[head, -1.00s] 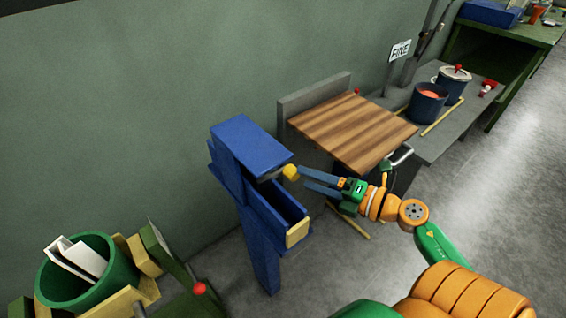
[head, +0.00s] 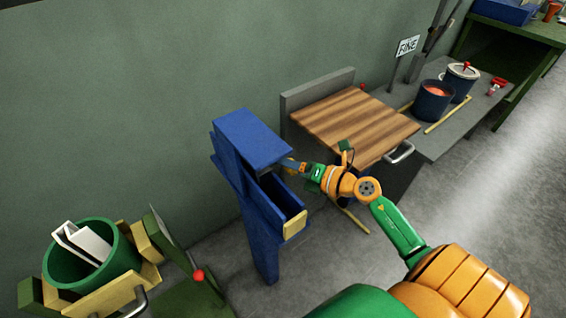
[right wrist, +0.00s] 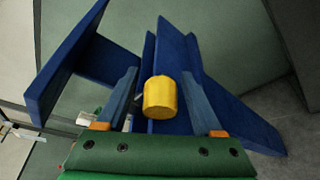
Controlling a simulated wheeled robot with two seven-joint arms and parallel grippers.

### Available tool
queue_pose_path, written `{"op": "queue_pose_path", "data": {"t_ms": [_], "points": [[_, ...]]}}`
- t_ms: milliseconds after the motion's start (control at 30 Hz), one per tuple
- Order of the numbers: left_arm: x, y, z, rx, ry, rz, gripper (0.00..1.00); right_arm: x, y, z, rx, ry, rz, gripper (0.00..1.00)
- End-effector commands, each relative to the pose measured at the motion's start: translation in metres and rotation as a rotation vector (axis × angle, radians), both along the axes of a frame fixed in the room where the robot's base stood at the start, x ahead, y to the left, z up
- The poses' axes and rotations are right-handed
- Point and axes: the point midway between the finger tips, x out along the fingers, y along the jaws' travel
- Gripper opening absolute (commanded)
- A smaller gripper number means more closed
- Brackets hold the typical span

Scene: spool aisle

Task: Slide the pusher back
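The pusher shows as a yellow round knob (right wrist: 160,98) in the right wrist view, at the blue stand (head: 250,140). In the head view the knob is mostly hidden behind my right gripper (head: 290,164). My right gripper is open, with one blue finger on each side of the knob in the right wrist view (right wrist: 160,78). A gap shows between the knob and each finger. Below the stand's top, a blue trough (head: 289,200) ends in a pale yellow block (head: 295,224). My left gripper is not in view.
A wooden board (head: 352,122) with a metal handle is right of the stand. A grey bench (head: 440,143) behind it holds dark pots (head: 434,103). A green bucket (head: 72,270) with white pieces is at lower left. Bare floor lies in front of the stand.

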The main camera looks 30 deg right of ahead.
Motion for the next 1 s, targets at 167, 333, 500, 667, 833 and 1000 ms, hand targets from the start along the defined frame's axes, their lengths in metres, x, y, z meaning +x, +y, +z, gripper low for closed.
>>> {"op": "queue_pose_path", "data": {"t_ms": [167,333,500,667,833,1000], "points": [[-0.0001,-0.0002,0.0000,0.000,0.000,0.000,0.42,-0.0002,-0.0001,-0.0002,0.000,0.000,0.000,0.18],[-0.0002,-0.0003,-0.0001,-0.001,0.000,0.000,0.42,-0.0004,-0.0002,-0.0005,0.000,0.001,0.000,0.00],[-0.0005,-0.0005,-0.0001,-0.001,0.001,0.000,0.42,-0.0004,-0.0002,-0.0007,-0.002,0.002,0.000,0.00],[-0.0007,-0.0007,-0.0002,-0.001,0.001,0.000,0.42,-0.0005,-0.0003,-0.0010,-0.003,0.003,0.001,0.00],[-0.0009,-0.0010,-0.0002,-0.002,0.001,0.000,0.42,-0.0006,-0.0003,-0.0011,-0.003,0.003,0.001,0.00],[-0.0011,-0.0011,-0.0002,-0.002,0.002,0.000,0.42,-0.0006,-0.0004,-0.0013,-0.004,0.002,0.001,0.00]]}}
